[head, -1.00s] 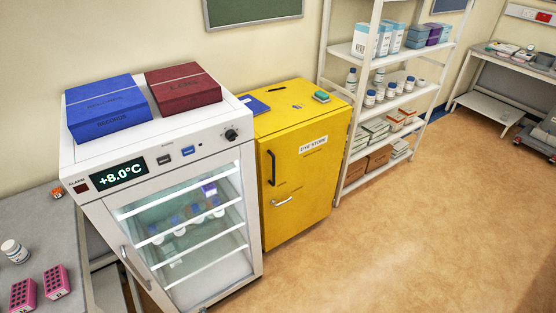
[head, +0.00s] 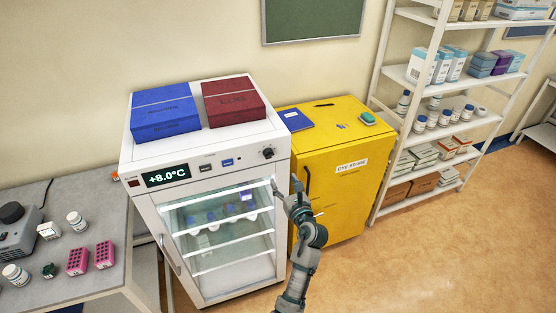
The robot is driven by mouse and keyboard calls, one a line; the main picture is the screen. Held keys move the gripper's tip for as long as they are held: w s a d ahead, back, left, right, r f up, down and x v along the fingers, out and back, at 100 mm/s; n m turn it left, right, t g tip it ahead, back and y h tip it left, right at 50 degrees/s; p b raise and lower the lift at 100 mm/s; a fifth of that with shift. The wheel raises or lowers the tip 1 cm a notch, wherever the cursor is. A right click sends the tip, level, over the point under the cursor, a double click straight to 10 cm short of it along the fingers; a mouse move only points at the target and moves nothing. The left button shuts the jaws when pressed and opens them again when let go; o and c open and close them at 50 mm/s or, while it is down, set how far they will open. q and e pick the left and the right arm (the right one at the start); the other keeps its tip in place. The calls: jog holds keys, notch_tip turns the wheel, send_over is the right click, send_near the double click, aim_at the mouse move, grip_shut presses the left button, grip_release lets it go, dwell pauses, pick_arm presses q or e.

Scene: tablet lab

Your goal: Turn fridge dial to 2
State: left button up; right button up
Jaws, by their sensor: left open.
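The white fridge (head: 205,185) stands at left centre with a glass door that looks shut. Its display (head: 167,177) reads +8.0°C. The black fridge dial (head: 268,153) sits at the right end of the control panel; its setting is too small to read. My left gripper (head: 284,183) is open and empty. In the picture it is just below and slightly right of the dial, apart from it, in front of the fridge's right edge. My right gripper is not in view.
A blue box (head: 165,112) and a dark red box (head: 236,103) lie on the fridge. The yellow dye store cabinet (head: 345,160) stands close on its right. A grey bench (head: 95,287) with pink racks and bottles is at left. Floor at lower right is clear.

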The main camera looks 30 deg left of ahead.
aim_at(270, 157)
pick_arm(q)
jog(key=b+x, duration=0.1)
jog(key=x, duration=0.3)
jog(key=b+x, duration=0.2)
jog(key=x, duration=0.2)
jog(key=b+x, duration=0.2)
jog(key=x, duration=0.2)
jog(key=shift+f, duration=0.35)
jog(key=shift+w+a+r+b, duration=0.25)
jog(key=shift+w+a+b, duration=0.25)
jog(key=shift+w+b, duration=0.1)
jog(key=shift+s+a, duration=0.1)
jog(key=c, duration=1.1)
